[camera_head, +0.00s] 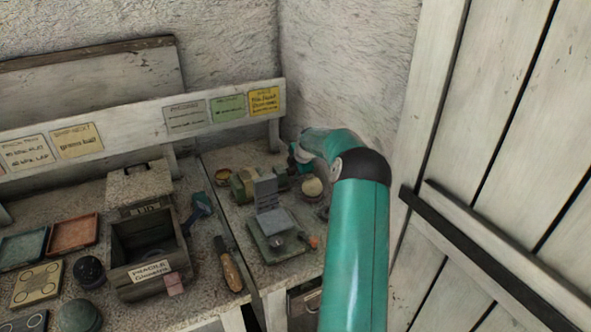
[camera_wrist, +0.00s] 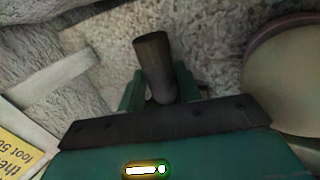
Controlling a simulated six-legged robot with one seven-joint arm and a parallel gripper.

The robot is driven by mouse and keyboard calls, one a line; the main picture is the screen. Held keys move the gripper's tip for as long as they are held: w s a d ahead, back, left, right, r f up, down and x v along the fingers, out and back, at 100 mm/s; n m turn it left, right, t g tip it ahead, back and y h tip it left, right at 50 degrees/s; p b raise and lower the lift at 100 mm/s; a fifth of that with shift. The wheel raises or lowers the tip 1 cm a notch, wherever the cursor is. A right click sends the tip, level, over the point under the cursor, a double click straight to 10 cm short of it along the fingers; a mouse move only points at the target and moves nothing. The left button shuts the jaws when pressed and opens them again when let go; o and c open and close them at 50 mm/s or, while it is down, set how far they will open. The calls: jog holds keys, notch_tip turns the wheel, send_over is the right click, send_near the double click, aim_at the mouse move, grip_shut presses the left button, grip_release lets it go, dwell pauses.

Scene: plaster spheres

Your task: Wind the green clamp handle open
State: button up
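In the wrist view, a dark cylindrical grip (camera_wrist: 155,65) stands between the two green fingers of my gripper (camera_wrist: 160,86). The fingers flank it closely. I cannot tell if they press on it, or if it is the clamp handle. In the head view, my gripper (camera_head: 299,154) reaches to the back right of the bench, partly hidden by my arm. A dull green rounded device (camera_head: 244,181) lies left of it, perhaps the clamp. No green handle can be made out clearly.
A pale ball (camera_head: 312,187) stands just below my gripper. A grey-green stand (camera_head: 270,225) is in front. A wooden box (camera_head: 150,255) marked fragile and a wooden-handled tool (camera_head: 231,270) lie left. Walls close the corner behind, and a plank door (camera_head: 500,150) is right.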

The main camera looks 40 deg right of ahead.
jog(key=o, duration=0.3)
jog(key=v, duration=1.4)
